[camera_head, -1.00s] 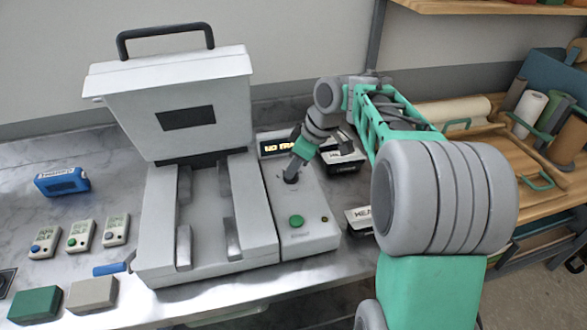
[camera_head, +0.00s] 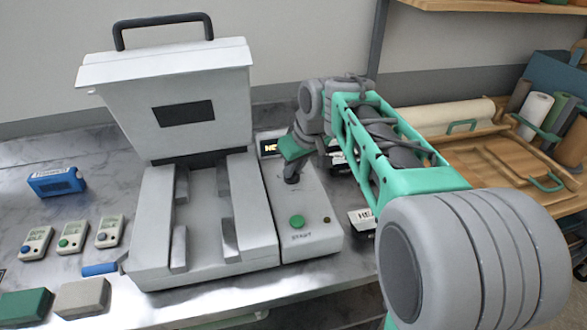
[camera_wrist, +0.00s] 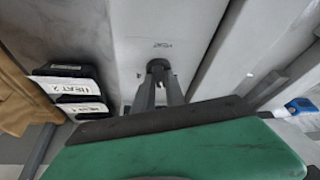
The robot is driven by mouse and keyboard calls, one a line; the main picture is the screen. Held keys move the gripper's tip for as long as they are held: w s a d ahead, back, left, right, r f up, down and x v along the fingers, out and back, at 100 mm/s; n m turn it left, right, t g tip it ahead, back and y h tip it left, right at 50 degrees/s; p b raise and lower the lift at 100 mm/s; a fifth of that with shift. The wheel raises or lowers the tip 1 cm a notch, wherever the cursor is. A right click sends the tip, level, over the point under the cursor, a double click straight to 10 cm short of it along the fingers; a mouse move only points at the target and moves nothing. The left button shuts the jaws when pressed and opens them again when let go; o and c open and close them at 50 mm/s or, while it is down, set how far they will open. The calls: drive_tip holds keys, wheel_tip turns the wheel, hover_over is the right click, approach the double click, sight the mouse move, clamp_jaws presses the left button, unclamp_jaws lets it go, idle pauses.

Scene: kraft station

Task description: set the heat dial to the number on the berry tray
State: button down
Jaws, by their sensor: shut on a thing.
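The heat dial (camera_wrist: 158,65) is a small dark knob on the pale control panel, beside a small printed word. My gripper (camera_wrist: 158,85) is shut on it, with its two dark fingers reaching down to the knob. Two dark trays with white HEAT labels lie beside the machine: one reads HEAT 2 (camera_wrist: 68,86), and the other tray's (camera_wrist: 82,109) number is unclear. I cannot tell which is the berry tray.
The grey sealing machine (camera_head: 205,215) stands with its handled lid raised. A green START button (camera_head: 297,222) is on the panel. My arm partly covers the display (camera_head: 269,147).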

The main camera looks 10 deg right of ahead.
idle(0.3)
drive_tip(key=c, duration=1.4)
unclamp_jaws()
drive_tip(key=v, duration=0.7)
drive_tip(key=shift+s+r, duration=0.1)
drive_tip(key=shift+r, duration=0.3)
drive_tip(key=shift+a, duration=0.1)
